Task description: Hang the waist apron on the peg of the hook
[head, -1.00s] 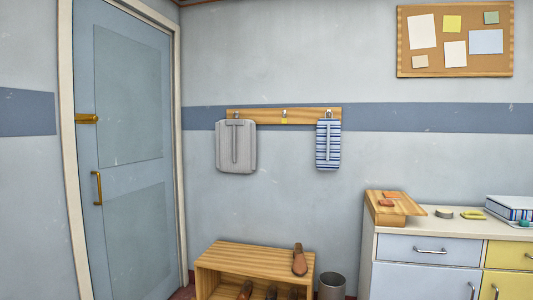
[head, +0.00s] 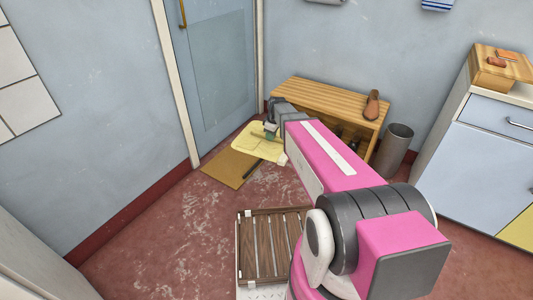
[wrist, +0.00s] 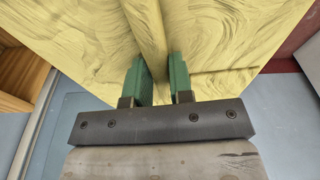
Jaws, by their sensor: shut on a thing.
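The waist apron (head: 258,143) is a pale yellow flat cloth in the head view, low in front of the door. It overlaps the brown mat in the picture; I cannot tell how far above it it is. In the wrist view the apron (wrist: 220,35) fills the top, with a raised ridge down its middle. My gripper (wrist: 161,72) has its green fingers shut on that ridge. My gripper (head: 271,130) is partly hidden by my pink arm in the head view. The hook and its peg are out of the present frames.
A wooden shoe bench (head: 330,100) with a brown shoe (head: 372,104) on top stands by the wall, beside a grey bin (head: 393,150). A cabinet (head: 480,140) is at right.

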